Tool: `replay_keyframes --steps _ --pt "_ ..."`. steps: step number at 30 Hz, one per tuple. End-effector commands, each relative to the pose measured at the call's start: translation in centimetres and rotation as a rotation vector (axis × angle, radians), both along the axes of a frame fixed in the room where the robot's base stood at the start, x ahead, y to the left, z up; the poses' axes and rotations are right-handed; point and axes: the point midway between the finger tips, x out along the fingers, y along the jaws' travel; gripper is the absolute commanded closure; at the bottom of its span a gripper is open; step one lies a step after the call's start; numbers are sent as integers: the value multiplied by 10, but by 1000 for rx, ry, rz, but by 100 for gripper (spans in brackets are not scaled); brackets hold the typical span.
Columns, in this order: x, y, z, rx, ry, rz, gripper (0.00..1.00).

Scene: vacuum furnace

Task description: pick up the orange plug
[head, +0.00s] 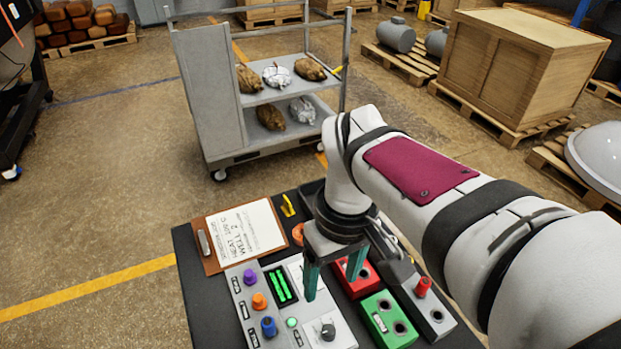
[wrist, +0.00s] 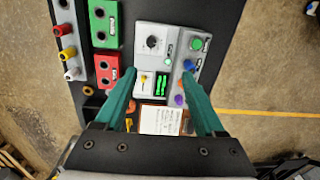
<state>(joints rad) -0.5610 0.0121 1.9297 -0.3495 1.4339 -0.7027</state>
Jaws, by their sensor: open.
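The likely orange plug (head: 259,300) is a short, round-topped piece on the left grey panel, between a purple plug (head: 250,278) and a blue plug (head: 268,326). In the wrist view this orange piece (wrist: 180,85) is small, close to the right finger's tip and partly hidden. My gripper (head: 334,272) is open, pointing down above the panels, to the right of the orange plug. Another orange round item (head: 297,234) lies beside the clipboard, so which one is the plug is not fully certain.
A clipboard (head: 240,235) and a yellow item (head: 288,205) lie at the table's back. A red box (head: 357,280), a green box (head: 388,320) and a grey box with a red plug (head: 423,287) stand right of my gripper. A shelf cart (head: 212,90) stands behind.

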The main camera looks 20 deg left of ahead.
Motion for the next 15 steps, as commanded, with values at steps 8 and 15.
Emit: replay_keyframes --steps 8,15 --pt "4 138 -26 -29 -51 744 29" --pt "4 137 -92 -30 -48 745 29"
